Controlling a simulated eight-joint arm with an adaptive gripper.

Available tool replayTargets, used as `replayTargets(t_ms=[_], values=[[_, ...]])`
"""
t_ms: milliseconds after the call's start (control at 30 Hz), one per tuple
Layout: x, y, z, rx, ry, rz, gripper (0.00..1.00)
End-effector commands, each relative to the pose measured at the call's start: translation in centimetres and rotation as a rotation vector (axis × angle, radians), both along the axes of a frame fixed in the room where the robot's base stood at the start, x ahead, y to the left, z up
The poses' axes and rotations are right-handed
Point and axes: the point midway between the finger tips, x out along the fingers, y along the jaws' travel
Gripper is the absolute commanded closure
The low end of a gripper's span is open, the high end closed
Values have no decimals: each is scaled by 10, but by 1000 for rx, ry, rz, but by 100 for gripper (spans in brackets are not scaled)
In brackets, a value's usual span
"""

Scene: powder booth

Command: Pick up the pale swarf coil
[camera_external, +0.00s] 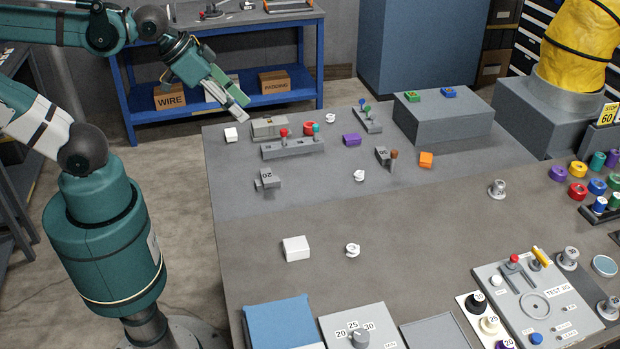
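Three small pale, curled pieces that look like swarf coils lie on the grey table: one near the back (330,118), one mid-table (359,176), and one nearer the front (352,250), right of a white block. I cannot tell which is the one named. My gripper (238,108) is in the air over the table's back left corner, pointing down and right, apart from all three coils. Its fingers are seen at an angle, so their opening is unclear. I see nothing held in it.
A grey raised box (443,122) stands back right. A test jig (540,300) fills the front right.

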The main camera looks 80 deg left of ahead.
Motion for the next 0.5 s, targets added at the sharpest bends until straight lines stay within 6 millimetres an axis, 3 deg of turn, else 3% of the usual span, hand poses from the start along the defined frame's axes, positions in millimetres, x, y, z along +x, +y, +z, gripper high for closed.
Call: replayTargets(t_ms=[500], values=[[3, 0, 1, 9, 6, -12, 64]])
